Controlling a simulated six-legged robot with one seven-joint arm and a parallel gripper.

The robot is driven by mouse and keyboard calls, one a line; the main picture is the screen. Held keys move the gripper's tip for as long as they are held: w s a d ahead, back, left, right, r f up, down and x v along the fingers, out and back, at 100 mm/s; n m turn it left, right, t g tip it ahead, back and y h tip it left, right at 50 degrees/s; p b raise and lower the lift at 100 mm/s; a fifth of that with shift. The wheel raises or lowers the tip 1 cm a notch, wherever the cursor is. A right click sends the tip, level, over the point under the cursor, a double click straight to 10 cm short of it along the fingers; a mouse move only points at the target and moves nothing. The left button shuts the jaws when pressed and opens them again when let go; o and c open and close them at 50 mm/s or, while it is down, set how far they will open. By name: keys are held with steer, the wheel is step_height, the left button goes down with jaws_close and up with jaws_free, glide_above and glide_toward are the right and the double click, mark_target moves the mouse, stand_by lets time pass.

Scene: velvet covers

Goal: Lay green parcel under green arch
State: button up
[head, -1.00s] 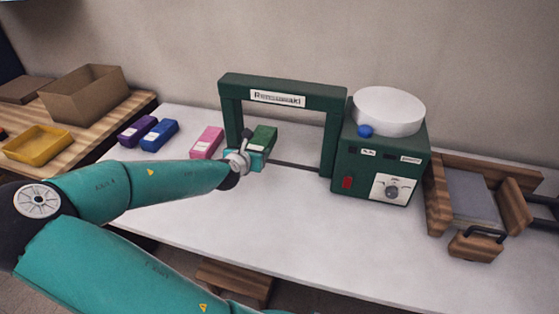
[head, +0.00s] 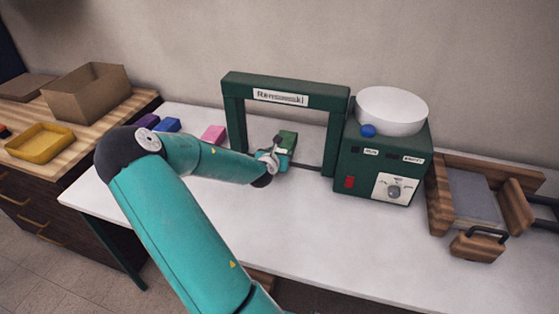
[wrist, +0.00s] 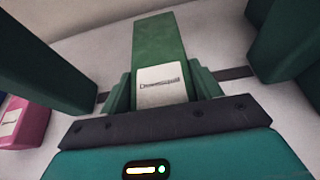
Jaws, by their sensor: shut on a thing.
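The green arch (head: 286,93) stands on the white table, joined to a green machine at its right. The green parcel (head: 288,138) is within the arch opening, between the two posts. In the wrist view the parcel (wrist: 160,45) points away from me, with its white label near my jaws. My gripper (head: 277,155) is shut on the parcel's near end; in the wrist view its fingers (wrist: 156,92) sit on both sides of it. Arch posts show to the left and right there, apart from the parcel. The parcel's underside is hidden, so I cannot tell whether it touches the table.
A pink parcel (head: 213,134), a blue parcel (head: 167,125) and a purple parcel (head: 147,121) lie left of the arch. The green machine (head: 380,165) carries a white bowl (head: 391,108). A wooden fixture (head: 435,190) stands at far right. The front table middle is clear.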

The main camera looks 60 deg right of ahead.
steer(key=shift+s+d+f, duration=0.1)
steer(key=shift+d+f, duration=0.05)
steer(key=shift+f, duration=1.4)
steer(key=shift+f, duration=0.2)
steer(key=o, duration=1.2)
steer(key=shift+r, duration=0.1)
steer(key=shift+a+r, duration=0.15)
steer(key=shift+a, duration=0.15)
steer(key=v, duration=1.1)
steer(key=shift+s+a, duration=0.1)
steer(key=shift+a, duration=0.1)
